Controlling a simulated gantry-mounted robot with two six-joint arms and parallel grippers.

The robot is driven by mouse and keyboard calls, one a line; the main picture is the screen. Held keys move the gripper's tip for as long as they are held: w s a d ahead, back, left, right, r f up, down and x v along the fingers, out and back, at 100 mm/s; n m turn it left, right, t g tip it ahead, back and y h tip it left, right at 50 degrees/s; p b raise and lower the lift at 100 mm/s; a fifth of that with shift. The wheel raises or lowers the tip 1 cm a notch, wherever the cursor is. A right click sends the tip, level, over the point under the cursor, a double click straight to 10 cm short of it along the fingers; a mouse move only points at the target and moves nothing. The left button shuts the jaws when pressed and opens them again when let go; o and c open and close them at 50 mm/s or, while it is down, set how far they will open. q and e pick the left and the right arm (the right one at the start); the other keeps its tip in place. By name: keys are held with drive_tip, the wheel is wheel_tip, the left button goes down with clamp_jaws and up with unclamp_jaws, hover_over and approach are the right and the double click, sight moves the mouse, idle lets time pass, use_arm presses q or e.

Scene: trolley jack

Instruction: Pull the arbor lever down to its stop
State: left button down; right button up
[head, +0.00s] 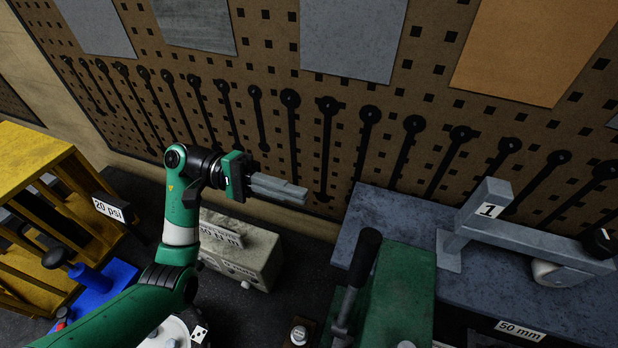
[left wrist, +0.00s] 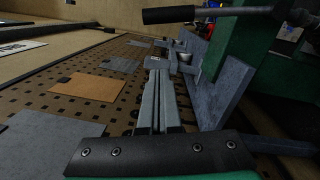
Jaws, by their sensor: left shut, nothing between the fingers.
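The arbor lever has a black grip (head: 365,257) and a grey metal rod, and stands steeply beside a green press body (head: 398,295) in the head view. In the left wrist view the lever's black grip (left wrist: 170,15) and rod lie across the top, with the green body (left wrist: 233,45) at the right. My left gripper (head: 302,196) is shut and empty, held up near the pegboard, to the left of and beyond the lever and apart from it. Its closed fingers (left wrist: 157,68) point away from the camera in the left wrist view. My right gripper is not in view.
A beige box (head: 243,255) sits below my left arm. A grey frame labelled 1 (head: 530,240) stands on a dark slab at the right. A yellow rack (head: 30,170) and a 20 psi sign (head: 109,210) are at the left. A pegboard with hanging tools (head: 270,60) closes off the back.

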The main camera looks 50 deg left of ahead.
sight(354, 287)
use_arm(q)
drive_tip(key=d+p, duration=0.7)
drive_tip(key=d, duration=0.4)
drive_tip(key=shift+w+f, duration=0.15)
drive_tip(key=shift+w, duration=0.25)
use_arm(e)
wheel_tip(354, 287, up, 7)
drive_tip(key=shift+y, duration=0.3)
use_arm(q)
drive_tip(key=shift+d, duration=0.1)
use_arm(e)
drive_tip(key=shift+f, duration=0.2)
